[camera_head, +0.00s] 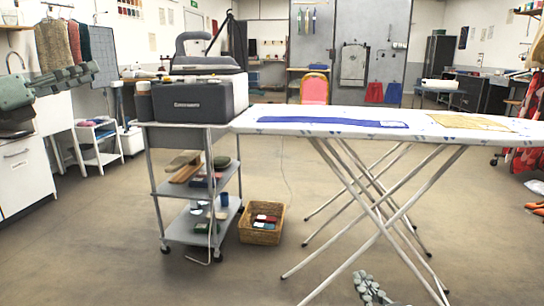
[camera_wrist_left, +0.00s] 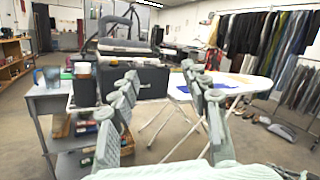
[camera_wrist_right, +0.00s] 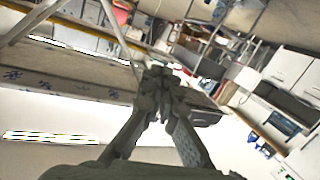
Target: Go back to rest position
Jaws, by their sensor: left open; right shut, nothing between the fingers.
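My left gripper (camera_head: 88,72) is raised at the left of the head view, left of the ironing station. In the left wrist view its fingers (camera_wrist_left: 160,72) are spread with nothing between them, and the cart and ironing board show beyond. My right gripper (camera_head: 362,280) is low at the bottom of the head view, beneath the ironing board (camera_head: 300,112) in the picture. In the right wrist view its fingertips (camera_wrist_right: 162,76) meet with nothing held. A blue cloth (camera_head: 335,122) and a yellow cloth (camera_head: 470,121) lie on the board.
A wheeled cart (camera_head: 195,235) carries a dark steam station (camera_head: 205,98) and an iron. A wicker basket (camera_head: 262,236) with small items stands on the floor beside it. The board's crossed legs (camera_head: 375,220) stand right of centre. Floor at front left is clear.

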